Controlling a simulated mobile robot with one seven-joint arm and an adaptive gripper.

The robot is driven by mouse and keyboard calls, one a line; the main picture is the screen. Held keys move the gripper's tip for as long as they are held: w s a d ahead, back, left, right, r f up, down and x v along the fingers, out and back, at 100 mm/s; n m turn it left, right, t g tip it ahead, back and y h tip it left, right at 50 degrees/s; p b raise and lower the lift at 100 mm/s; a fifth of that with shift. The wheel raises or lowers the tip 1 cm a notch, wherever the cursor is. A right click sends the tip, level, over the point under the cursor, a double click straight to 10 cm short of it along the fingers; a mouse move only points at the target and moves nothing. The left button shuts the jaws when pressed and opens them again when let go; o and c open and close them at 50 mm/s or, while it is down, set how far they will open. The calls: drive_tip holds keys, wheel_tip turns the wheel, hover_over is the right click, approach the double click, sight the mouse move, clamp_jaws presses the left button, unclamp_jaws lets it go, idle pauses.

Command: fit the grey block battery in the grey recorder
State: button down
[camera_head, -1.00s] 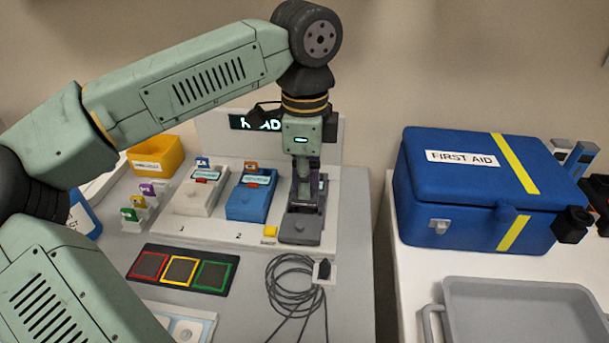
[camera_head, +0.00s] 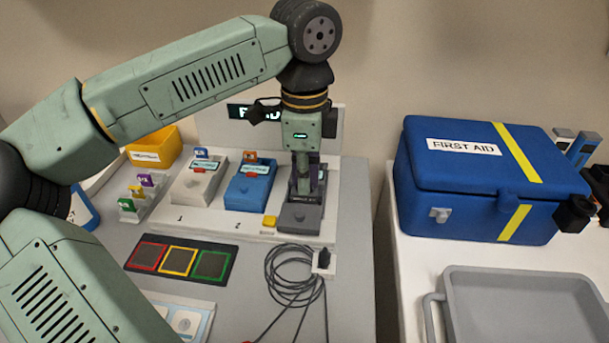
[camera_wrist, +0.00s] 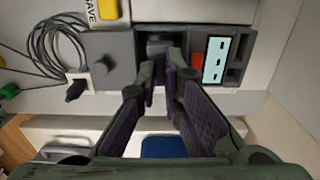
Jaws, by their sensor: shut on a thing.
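The grey recorder (camera_head: 299,217) stands at the right end of the white stand, in front of my gripper. In the wrist view, its grey body with a round knob (camera_wrist: 103,67) lies left of a dark bay, and a lit screen (camera_wrist: 216,60) lies right. My gripper (camera_head: 304,198) points down over the recorder. In the wrist view, its fingers (camera_wrist: 161,82) are close together at the bay, shut on a dark grey block, the grey block battery (camera_wrist: 157,46). The block is at the bay; the fingers partly hide it, and its seating depth cannot be told.
A white unit (camera_head: 196,187) and a blue unit (camera_head: 248,190) stand left of the recorder. A coiled black cable (camera_head: 290,275) lies in front. A blue first aid box (camera_head: 475,185) and grey tray (camera_head: 520,300) are at right.

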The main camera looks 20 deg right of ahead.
drive_tip(key=shift+f+b, duration=1.25)
drive_tip(key=shift+b, duration=0.1)
idle(1.6)
drive_tip(key=c, duration=2)
unclamp_jaws()
drive_tip(key=shift+r, duration=0.25)
drive_tip(key=shift+r+p, duration=1.15)
drive_tip(key=shift+r, duration=0.7)
drive_tip(key=shift+o, duration=0.4)
drive_tip(key=o, duration=0.5)
